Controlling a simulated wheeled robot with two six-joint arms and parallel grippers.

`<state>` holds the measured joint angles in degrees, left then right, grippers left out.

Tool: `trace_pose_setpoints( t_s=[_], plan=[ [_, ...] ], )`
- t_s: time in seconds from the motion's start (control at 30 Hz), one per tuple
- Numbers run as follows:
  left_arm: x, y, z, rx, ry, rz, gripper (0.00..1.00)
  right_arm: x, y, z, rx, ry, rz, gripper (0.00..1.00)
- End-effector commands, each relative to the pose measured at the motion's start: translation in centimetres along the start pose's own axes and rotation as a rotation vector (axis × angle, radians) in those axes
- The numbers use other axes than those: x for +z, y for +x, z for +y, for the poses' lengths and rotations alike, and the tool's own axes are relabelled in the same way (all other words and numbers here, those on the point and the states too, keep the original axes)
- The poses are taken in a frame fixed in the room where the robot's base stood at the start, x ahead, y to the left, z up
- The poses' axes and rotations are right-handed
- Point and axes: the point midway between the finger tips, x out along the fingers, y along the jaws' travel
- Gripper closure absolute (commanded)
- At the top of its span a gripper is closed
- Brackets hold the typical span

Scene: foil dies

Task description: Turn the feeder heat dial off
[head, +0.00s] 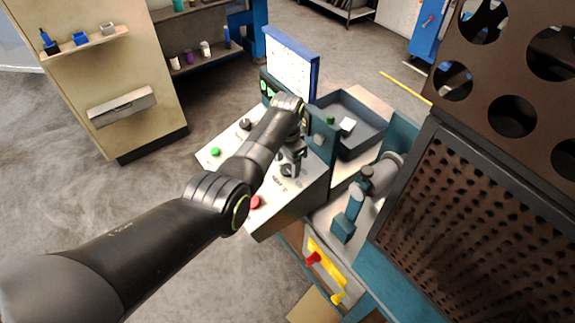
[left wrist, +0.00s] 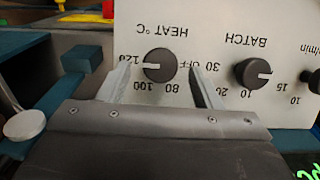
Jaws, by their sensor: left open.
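The feeder heat dial is a round black knob (left wrist: 160,65) on a pale panel (left wrist: 222,40), below the upside-down label HEAT °C in the left wrist view. Its pale pointer mark appears to face left, toward the 120 side; OFF is printed to its right. My left gripper (left wrist: 159,72) is open, with one finger on each side of the knob; I cannot tell whether they touch it. In the head view the left gripper (head: 294,163) is over the sloped control panel (head: 232,143), partly hiding the dial area. My right gripper is not in view.
The BATCH knob (left wrist: 253,72) is close to the right of the heat knob. A green button (head: 215,152) and a red button (head: 256,202) are on the panel. A monitor (head: 290,65) and dark tray (head: 348,135) stand behind; a perforated brown guard (head: 470,205) is at right.

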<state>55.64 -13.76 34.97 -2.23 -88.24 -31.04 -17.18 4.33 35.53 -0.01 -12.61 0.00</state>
Motion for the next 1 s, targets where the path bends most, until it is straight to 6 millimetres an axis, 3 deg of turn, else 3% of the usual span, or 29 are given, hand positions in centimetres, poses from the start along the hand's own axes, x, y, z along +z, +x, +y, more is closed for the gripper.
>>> trace_pose_setpoints(
  t_s=[0.2,0.6,0.93,1.0],
  plan=[
    [0.0,1.9,-0.1,-0.001,0.000,0.000,0.41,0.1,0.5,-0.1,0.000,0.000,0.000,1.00],
    [0.0,2.3,-0.1,-0.001,-0.001,0.001,0.41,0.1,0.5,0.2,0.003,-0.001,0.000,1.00],
    [0.0,2.3,-0.1,-0.001,-0.001,0.001,0.84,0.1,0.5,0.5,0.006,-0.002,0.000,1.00],
    [0.0,2.3,-0.1,-0.001,-0.001,0.001,0.85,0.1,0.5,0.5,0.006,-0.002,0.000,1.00]
  ],
)
